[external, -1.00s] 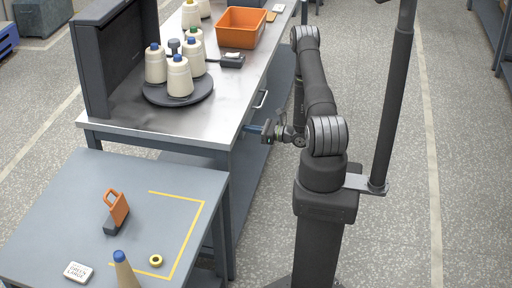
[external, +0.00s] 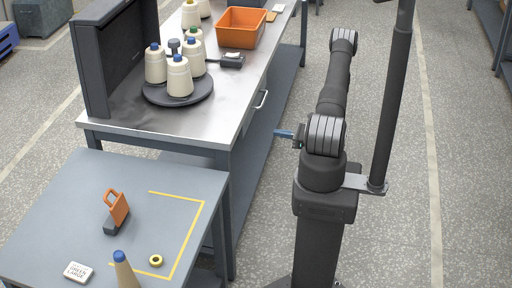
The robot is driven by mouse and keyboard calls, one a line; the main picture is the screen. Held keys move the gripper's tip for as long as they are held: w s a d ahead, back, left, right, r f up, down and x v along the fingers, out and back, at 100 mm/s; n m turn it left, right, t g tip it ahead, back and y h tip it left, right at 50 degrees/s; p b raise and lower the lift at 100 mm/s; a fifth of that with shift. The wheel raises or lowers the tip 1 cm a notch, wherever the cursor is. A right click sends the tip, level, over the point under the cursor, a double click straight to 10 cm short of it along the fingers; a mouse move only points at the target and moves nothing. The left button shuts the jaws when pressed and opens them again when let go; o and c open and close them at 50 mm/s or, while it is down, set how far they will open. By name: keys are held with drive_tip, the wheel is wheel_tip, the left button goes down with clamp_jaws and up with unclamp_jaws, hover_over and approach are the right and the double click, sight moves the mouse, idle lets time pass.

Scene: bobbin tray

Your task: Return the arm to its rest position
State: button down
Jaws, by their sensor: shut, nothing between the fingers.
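My gripper (external: 284,133) shows at the left side of my arm's shoulder, beside the metal bench and off its right edge. Its blue fingers are shut with nothing between them. Most of the gripper's body is hidden behind my shoulder joint. My arm (external: 333,90) is folded above its black pedestal, with the elbow high toward the back. The gripper touches nothing that I can see.
The metal bench (external: 130,125) holds a round dark tray (external: 150,99) with several cream bobbins, and an orange bin (external: 242,28). A grey table (external: 60,190) in front holds an orange-handled tool (external: 117,208), a cone (external: 124,272), a yellow ring (external: 156,261) and a label (external: 77,272). A black pole (external: 391,110) stands right.

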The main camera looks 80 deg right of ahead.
sight(243, 127)
drive_tip(key=shift+s, duration=0.9)
drive_tip(key=shift+w, duration=0.1)
drive_tip(key=w, duration=1.3)
drive_tip(key=shift+w, duration=0.35)
drive_tip(key=shift+s, duration=0.1)
drive_tip(key=s, duration=1.3)
drive_tip(key=shift+s, duration=0.25)
drive_tip(key=shift+w, duration=0.15)
drive_tip(key=shift+w, duration=6.7)
